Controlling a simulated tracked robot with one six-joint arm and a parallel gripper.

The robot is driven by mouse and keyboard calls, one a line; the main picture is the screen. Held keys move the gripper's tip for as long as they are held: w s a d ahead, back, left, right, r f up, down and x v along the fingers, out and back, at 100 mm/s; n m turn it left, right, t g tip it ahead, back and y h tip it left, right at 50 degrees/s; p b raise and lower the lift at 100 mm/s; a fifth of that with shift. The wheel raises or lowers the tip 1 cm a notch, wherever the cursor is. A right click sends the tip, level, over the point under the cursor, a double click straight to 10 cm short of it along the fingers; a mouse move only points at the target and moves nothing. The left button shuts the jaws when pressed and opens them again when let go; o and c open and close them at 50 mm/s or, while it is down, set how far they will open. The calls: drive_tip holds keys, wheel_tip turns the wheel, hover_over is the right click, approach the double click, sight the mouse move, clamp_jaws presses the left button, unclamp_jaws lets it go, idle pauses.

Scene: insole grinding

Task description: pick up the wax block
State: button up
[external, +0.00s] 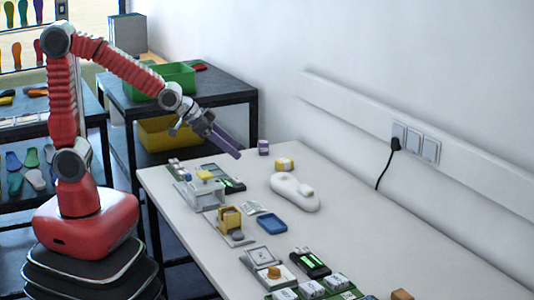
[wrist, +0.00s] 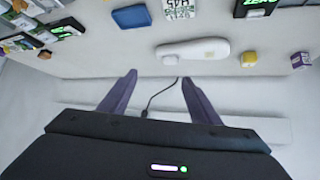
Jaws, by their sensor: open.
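My gripper (external: 236,153) is open and empty, held above the far left part of the white table. In the wrist view its two purple fingers (wrist: 159,78) are spread with nothing between them. No block is clearly marked as wax. A small yellow block with a pale part (external: 284,164) stands right of my gripper; it also shows in the wrist view (wrist: 248,59). A small purple-and-white block (external: 263,147) stands behind it, also in the wrist view (wrist: 300,60). An orange-brown block (external: 401,295) lies at the near edge of the picture.
A white elongated object (external: 294,192) lies beside the yellow block. A wall with sockets (external: 414,142) and a black cord (external: 383,170) bounds the right. The table's right half is mostly clear.

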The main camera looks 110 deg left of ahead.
drive_tip(key=w+a+f+n+y, duration=0.1)
drive_tip(key=a+f+y, duration=0.15)
drive_tip(key=a, duration=0.55)
drive_tip(key=w+a+f+n+y, duration=0.15)
drive_tip(key=a+f, duration=0.25)
drive_tip(key=a, duration=0.4)
drive_tip(key=n+y, duration=0.2)
drive_tip(key=n, duration=0.1)
approach(283, 160)
drive_tip(key=shift+s+d+r+m+t, duration=0.15)
drive_tip(key=shift+s+d+r, duration=0.05)
drive_tip(key=shift+s+d, duration=0.4)
drive_tip(key=shift+s+d+r+m+t, duration=0.1)
drive_tip(key=shift+s+d+r+t, duration=0.05)
drive_tip(key=shift+s+d, duration=0.4)
drive_tip(key=shift+w, duration=0.15)
drive_tip(key=shift+x, duration=4.1)
drive_tip(key=shift+x, duration=2.75)
drive_tip(key=shift+c, duration=0.6)
drive_tip(key=c, duration=1.1)
